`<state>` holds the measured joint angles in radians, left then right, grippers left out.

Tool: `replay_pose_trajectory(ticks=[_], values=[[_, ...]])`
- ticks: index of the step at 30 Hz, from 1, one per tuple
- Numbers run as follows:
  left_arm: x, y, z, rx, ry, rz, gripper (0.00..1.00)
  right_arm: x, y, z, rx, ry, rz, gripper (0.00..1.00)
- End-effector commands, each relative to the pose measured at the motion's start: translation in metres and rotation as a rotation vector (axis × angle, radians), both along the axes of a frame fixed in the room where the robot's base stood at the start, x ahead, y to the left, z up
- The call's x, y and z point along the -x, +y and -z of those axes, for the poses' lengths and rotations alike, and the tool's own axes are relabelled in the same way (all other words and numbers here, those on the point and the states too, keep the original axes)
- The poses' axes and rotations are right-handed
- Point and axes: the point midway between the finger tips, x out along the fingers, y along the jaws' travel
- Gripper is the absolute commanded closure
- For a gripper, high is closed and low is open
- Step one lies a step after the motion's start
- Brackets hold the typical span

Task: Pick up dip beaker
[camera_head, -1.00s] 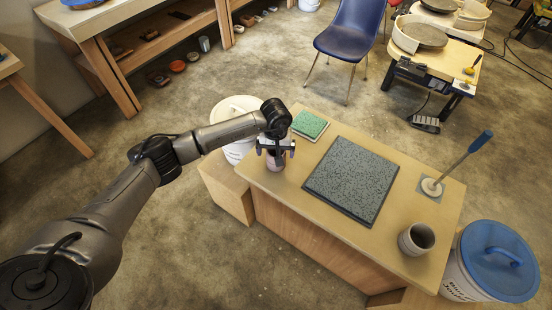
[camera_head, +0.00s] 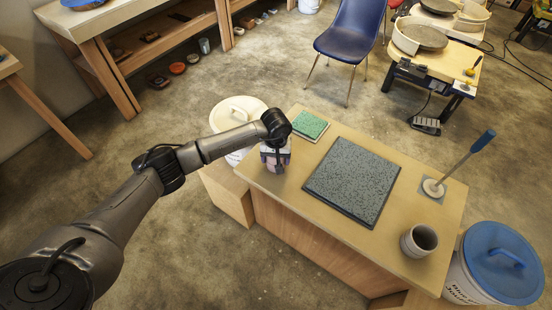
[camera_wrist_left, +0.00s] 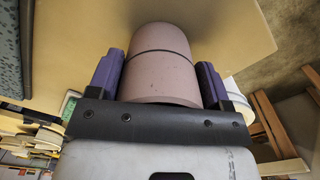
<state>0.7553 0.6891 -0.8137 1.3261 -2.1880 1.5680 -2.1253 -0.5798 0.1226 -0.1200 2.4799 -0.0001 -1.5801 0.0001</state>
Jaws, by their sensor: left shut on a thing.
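A pinkish beaker (camera_head: 273,167) with a thin dark line around it stands at the left end of the wooden table, upright as far as I can see. My left gripper (camera_head: 275,154) is on it from above and partly hides it. In the left wrist view the beaker (camera_wrist_left: 160,60) fills the space between the purple finger pads of my left gripper (camera_wrist_left: 160,78), one pad on each side. The gripper is shut on the beaker. I cannot tell whether its base touches the table. My right gripper is not in view.
The wooden table (camera_head: 300,222) holds a green sponge-like pad (camera_head: 309,126), a large speckled grey slab (camera_head: 353,181), a blue-handled tool (camera_head: 470,155) standing upright, and a grey cup (camera_head: 418,241). A white bucket (camera_head: 236,110) stands behind the left end; a blue-lidded bucket (camera_head: 498,262) stands at right.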

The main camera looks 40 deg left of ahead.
Motion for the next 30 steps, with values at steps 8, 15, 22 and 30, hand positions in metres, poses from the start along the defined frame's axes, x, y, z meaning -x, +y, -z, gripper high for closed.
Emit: replay_pose_trajectory(ticks=[8,15,22,30], values=[[0.0,0.0,-0.001,-0.001,-0.001,0.0,0.57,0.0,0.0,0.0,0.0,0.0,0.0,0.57],[-0.001,0.001,-0.011,-0.001,-0.003,0.0,0.57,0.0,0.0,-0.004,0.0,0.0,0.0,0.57],[-0.001,0.001,-0.045,-0.002,-0.005,0.0,0.57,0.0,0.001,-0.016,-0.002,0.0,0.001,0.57],[0.012,-0.049,-0.075,0.001,-0.003,0.006,0.57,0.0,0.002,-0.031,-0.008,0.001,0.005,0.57]])
